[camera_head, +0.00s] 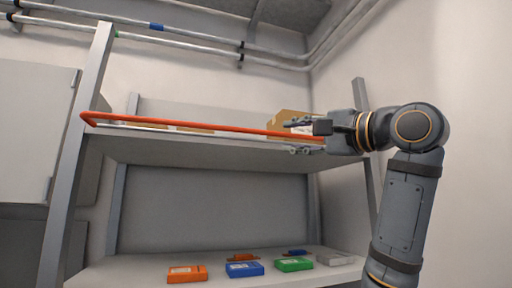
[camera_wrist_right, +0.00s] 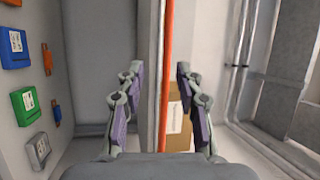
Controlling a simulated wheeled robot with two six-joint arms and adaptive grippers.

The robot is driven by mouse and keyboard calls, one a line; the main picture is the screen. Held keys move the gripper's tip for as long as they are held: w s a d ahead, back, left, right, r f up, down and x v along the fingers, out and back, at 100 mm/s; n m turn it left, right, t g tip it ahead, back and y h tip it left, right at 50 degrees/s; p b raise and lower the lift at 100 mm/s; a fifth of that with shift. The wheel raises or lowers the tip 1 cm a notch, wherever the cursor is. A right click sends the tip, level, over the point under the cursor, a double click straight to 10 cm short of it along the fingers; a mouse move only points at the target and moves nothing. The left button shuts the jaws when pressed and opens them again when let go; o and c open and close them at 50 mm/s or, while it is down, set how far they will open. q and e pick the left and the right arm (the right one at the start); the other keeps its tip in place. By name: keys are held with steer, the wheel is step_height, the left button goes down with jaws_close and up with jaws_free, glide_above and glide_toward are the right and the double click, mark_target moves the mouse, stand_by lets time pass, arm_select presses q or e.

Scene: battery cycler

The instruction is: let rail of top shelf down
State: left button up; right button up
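The top shelf (camera_head: 200,150) is a grey board between upright posts. Its rail (camera_head: 200,123) is an orange-red bar that runs along the shelf's front edge, a little above the board, with a bent end at the left post. My right gripper (camera_head: 292,136) is at the right part of the rail, pointing left. In the right wrist view the rail (camera_wrist_right: 166,70) passes between the two spread fingers of the gripper (camera_wrist_right: 158,100), with a gap on both sides. The rail's right end is hidden behind my gripper and arm. My left gripper is not in view.
A cardboard box (camera_head: 287,122) stands on the top shelf behind the rail. The lower shelf (camera_head: 130,272) holds orange, blue (camera_head: 244,269), green (camera_head: 293,264) and grey battery-like packs. Pipes (camera_head: 200,38) run along the wall above. A grey cabinet (camera_head: 35,130) is at the left.

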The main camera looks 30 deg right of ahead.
mark_target(268, 133)
steer(key=p+x, duration=0.1)
steer(key=x, duration=0.2)
steer(key=r+p+x, duration=0.1)
steer(key=p+x, duration=0.1)
steer(key=x, duration=0.1)
steer(key=p+x, duration=0.1)
steer(key=x, duration=0.2)
steer(key=shift+r, duration=0.15)
steer(key=shift+w+a+p, duration=0.1)
steer(key=shift+w+p, duration=0.2)
steer(key=shift+w, duration=0.05)
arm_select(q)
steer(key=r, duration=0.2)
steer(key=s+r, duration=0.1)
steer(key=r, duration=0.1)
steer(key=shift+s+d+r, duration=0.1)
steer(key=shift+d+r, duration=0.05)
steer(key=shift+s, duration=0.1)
arm_select(e)
steer(key=shift+s, duration=0.1)
steer(key=shift+c, duration=0.5)
jaws_close()
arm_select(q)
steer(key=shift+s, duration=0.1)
